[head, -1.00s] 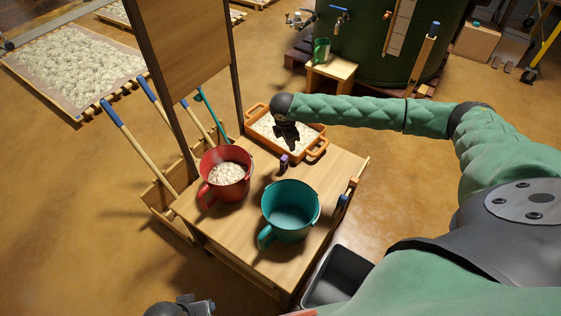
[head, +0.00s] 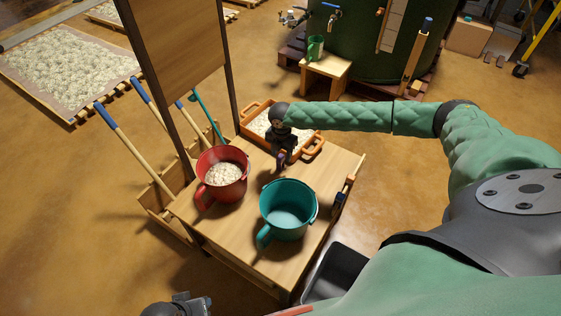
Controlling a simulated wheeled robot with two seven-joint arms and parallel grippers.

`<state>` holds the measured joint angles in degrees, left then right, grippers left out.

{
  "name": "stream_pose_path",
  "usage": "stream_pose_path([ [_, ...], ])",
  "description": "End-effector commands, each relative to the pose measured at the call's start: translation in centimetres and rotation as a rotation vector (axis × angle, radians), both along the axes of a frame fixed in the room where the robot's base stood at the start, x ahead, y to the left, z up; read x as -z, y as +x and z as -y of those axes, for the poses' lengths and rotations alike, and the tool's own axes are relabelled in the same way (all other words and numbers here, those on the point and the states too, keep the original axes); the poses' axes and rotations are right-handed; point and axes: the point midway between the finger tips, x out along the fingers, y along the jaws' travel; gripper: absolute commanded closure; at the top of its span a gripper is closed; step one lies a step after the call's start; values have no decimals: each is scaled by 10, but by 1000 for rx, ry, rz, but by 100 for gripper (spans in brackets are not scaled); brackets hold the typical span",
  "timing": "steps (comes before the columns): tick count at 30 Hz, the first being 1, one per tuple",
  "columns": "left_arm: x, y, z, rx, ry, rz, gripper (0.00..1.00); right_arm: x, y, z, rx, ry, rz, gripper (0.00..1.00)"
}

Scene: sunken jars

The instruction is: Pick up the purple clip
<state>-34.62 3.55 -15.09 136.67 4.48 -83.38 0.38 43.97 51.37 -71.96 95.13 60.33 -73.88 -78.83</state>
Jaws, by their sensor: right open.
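The small purple clip (head: 280,161) stands on the wooden table in the head view, behind the teal pot and to the right of the red pot. My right gripper (head: 282,153) is open and points down at the clip, with its dark fingers partly hiding it. I cannot tell whether the fingers touch the clip. A dark part of my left gripper (head: 190,306) shows at the bottom edge; its fingers are not clear.
The red pot (head: 207,190) with pale grain and the empty teal pot (head: 270,215) stand on the table (head: 240,238). An orange tray (head: 312,148) of grain is at the back. A tall board (head: 178,40) rises at the left. A black bin (head: 335,270) stands at the right front.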

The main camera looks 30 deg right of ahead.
Motion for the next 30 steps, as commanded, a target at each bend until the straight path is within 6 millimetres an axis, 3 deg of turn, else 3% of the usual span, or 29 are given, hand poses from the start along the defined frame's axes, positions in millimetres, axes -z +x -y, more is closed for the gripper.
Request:
stream_pose_path([
  [9, -14, -4, -12, -9, 29, -31, 64, 39, 3, -2, 0, -1, 0, 53],
  [19, -14, -6, -14, -11, 33, -37, 64, 47, 3, -2, 0, -1, 1, 53],
  [26, -14, -6, -14, -10, 32, -36, 64, 46, 3, -2, 0, -1, 1, 96],
  [30, -15, -6, -14, -11, 32, -36, 64, 46, 3, -2, 1, -1, 1, 100],
])
